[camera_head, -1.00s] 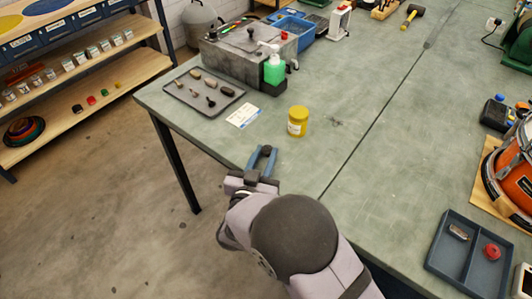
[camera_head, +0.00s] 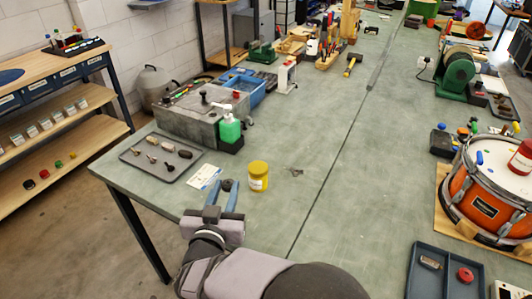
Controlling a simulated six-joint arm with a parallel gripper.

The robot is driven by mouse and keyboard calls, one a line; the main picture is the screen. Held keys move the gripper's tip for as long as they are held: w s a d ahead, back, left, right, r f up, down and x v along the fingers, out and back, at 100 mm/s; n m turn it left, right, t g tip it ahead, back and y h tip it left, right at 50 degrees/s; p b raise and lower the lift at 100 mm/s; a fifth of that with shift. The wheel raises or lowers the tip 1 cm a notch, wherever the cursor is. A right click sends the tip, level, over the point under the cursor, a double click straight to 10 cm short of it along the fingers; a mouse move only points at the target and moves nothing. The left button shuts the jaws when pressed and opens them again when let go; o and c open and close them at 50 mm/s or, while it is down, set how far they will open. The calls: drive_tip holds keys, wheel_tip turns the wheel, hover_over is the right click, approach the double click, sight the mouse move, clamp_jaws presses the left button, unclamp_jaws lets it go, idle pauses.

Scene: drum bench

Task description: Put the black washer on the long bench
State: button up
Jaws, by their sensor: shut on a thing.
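The long bench (camera_head: 318,205) is a grey-green top running from the front left into the distance. My gripper (camera_head: 229,186) is above its near left part, just left of the yellow jar (camera_head: 258,178). Its two blue fingers are closed on a small dark thing (camera_head: 227,185) at their tips, which fits the black washer. The fingers hide part of it and its hole cannot be made out. I cannot tell how high above the bench it is.
A tray of small tools (camera_head: 133,153), a white card (camera_head: 204,177) and a green bottle (camera_head: 229,131) lie beyond my gripper. A blue-grey divided tray (camera_head: 415,276) and an orange drum (camera_head: 484,209) stand at right. The bench's middle is mostly clear.

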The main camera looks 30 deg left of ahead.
wheel_tip(320, 180, up, 10)
drive_tip(key=p, duration=1)
wheel_tip(320, 180, down, 10)
drive_tip(key=b, duration=1)
drive_tip(key=shift+f, duration=0.1)
drive_tip(key=shift+f, duration=4.75)
drive_tip(key=shift+f, duration=0.25)
drive_tip(key=o, duration=1)
